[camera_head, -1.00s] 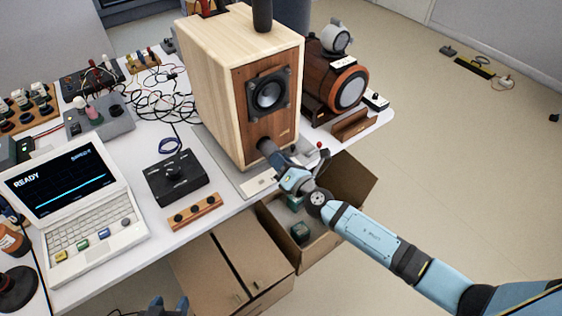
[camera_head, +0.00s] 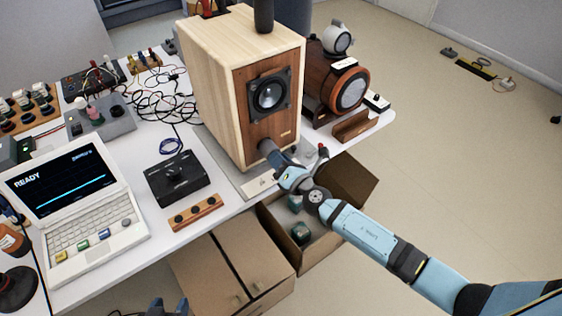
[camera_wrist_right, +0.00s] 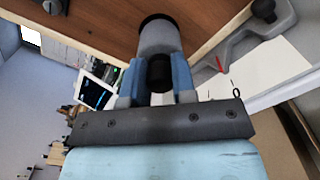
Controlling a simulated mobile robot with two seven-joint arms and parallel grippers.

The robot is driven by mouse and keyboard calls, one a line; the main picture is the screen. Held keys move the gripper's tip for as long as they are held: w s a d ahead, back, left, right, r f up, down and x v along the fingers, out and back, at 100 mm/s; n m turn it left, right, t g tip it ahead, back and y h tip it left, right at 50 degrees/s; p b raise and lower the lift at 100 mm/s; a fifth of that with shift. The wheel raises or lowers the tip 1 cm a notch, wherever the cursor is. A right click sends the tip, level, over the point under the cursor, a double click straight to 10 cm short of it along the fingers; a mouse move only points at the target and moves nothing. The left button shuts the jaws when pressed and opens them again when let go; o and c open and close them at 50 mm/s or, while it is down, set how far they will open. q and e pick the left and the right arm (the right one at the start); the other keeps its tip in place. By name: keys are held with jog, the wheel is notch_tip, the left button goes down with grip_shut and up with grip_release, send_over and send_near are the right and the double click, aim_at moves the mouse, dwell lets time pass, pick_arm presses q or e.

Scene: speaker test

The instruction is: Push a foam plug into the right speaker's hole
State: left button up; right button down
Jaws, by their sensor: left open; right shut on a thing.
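A pale wood speaker (camera_head: 212,85) with a brown front panel stands upright on the table. Its round black driver (camera_head: 268,93) is above a low hole that is mostly covered by a grey foam plug (camera_head: 268,147). My right gripper (camera_head: 281,167) is shut on the plug. In the right wrist view the plug (camera_wrist_right: 160,38) sits between the fingers (camera_wrist_right: 158,82), its far end at a dark round opening in the wood panel (camera_wrist_right: 100,22); how deep it sits is hidden. My left gripper (camera_head: 168,306) is open at the bottom edge, partly cut off and apart from the speaker.
A brown, rounded speaker-like unit (camera_head: 322,82) stands just right of the pale speaker. An open cardboard box (camera_head: 352,180) lies below my right arm. A black control box (camera_head: 177,178), a wooden strip (camera_head: 194,211) and a laptop (camera_head: 80,225) occupy the table's front.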

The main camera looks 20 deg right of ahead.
jog(key=shift+w+a, duration=0.25)
jog(key=shift+w, duration=0.35)
jog(key=shift+w+a, duration=0.1)
jog(key=shift+w, duration=0.2)
dwell(0.9)
jog(key=shift+b+x, duration=0.45)
jog(key=shift+x, duration=0.6)
jog(key=c, duration=0.8)
grip_release()
jog(key=shift+c, duration=0.2)
